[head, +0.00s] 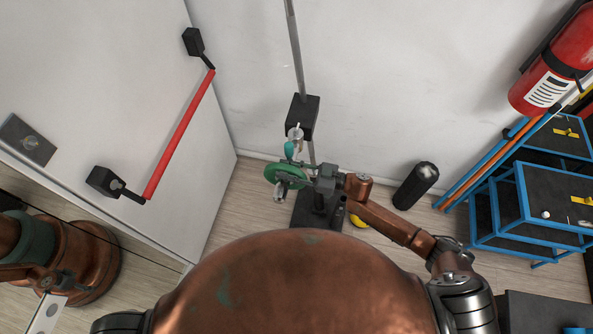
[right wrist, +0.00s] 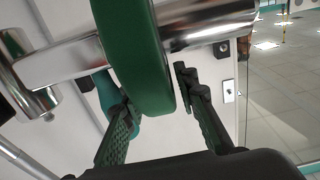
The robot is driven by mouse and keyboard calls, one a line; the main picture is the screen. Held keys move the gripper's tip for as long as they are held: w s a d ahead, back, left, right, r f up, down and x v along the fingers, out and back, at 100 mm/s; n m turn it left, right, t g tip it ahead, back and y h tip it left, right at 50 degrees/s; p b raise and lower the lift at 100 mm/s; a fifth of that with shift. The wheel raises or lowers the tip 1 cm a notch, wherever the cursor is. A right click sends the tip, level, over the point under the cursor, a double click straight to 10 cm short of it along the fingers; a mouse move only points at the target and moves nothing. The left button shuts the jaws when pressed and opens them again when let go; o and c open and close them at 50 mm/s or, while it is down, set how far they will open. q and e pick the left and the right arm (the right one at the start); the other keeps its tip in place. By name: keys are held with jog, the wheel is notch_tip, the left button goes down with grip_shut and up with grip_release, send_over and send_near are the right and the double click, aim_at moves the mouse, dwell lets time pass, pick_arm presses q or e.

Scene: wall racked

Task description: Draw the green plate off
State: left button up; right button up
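The green plate (head: 285,175) is a round disc on a chrome bar, low beside the wall rack. In the right wrist view the green plate (right wrist: 148,60) stands edge-on, with the chrome bar (right wrist: 75,62) running through its middle. My right gripper (head: 308,181) reaches it from the right in the head view. In the right wrist view its fingers (right wrist: 155,92) are apart, one on each side of the plate's rim. A narrow gap shows at the right finger; contact at the left finger is unclear.
A grey upright with a black block (head: 303,112) rises against the wall. A teal piece (head: 291,149) sits just above the plate. A black cylinder (head: 416,185), blue-framed shelves (head: 520,210) and a fire extinguisher (head: 560,65) stand right. A door with a red bar (head: 180,135) is left.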

jog(key=shift+w+a, duration=0.1)
jog(key=shift+a, duration=0.2)
jog(key=shift+c, duration=0.6)
grip_shut()
dwell(0.4)
dwell(1.6)
jog(key=shift+p, duration=0.3)
dwell(0.5)
jog(key=shift+r, duration=0.15)
